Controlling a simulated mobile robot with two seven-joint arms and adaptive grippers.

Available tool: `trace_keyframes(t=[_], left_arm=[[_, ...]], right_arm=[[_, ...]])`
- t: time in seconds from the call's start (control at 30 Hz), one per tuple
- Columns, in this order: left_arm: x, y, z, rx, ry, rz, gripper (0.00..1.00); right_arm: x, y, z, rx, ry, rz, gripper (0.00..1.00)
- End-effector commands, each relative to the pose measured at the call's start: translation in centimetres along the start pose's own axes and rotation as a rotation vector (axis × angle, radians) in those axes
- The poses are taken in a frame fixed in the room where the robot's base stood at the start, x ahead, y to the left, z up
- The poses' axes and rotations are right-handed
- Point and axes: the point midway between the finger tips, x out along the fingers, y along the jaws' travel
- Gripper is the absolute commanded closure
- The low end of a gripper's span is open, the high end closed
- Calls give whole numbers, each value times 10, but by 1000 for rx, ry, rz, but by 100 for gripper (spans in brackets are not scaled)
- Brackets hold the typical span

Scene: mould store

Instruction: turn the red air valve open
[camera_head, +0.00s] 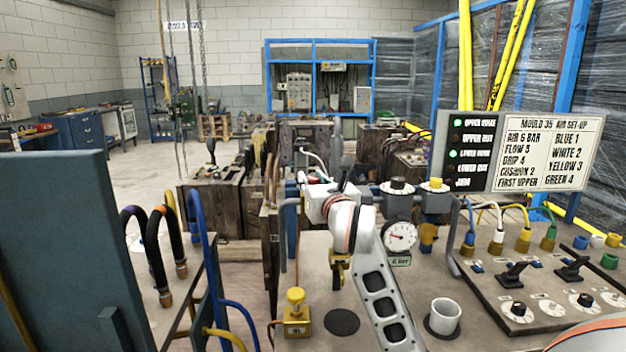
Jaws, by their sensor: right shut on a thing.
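My right arm rises from the lower right, its white link crossing in front of the air unit. My right gripper (347,172) is small and dark at the far end, partly hidden by my wrist, and appears closed. A small patch of red, which I take for the red air valve (320,177), shows just left of it, by the pipework. The grip itself and the handle's angle are hidden. A round white gauge (401,235) with a red needle hangs right of my arm. My left gripper is not in view.
A sign board (520,150) stands at the right, above a panel (480,290) with black levers and dials. A yellow push knob (296,297) and a white cup (444,314) are on the bench. Hoses (195,235) loop at the left beside a blue-grey panel (70,250).

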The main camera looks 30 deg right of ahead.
Motion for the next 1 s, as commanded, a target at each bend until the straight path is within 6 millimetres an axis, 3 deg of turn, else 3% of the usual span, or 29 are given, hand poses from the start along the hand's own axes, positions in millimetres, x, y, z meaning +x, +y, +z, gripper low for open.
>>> trace_keyframes(t=[0.77, 0.8, 0.83, 1.0], left_arm=[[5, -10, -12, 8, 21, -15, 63], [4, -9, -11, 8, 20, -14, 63], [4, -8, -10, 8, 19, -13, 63], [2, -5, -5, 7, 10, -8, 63]], right_arm=[[1, 0, -2, 2, 7, 87, 99], [1, 0, -2, 2, 7, 87, 70], [1, 0, -2, 2, 7, 87, 62], [1, 0, -1, 2, 5, 87, 60]])
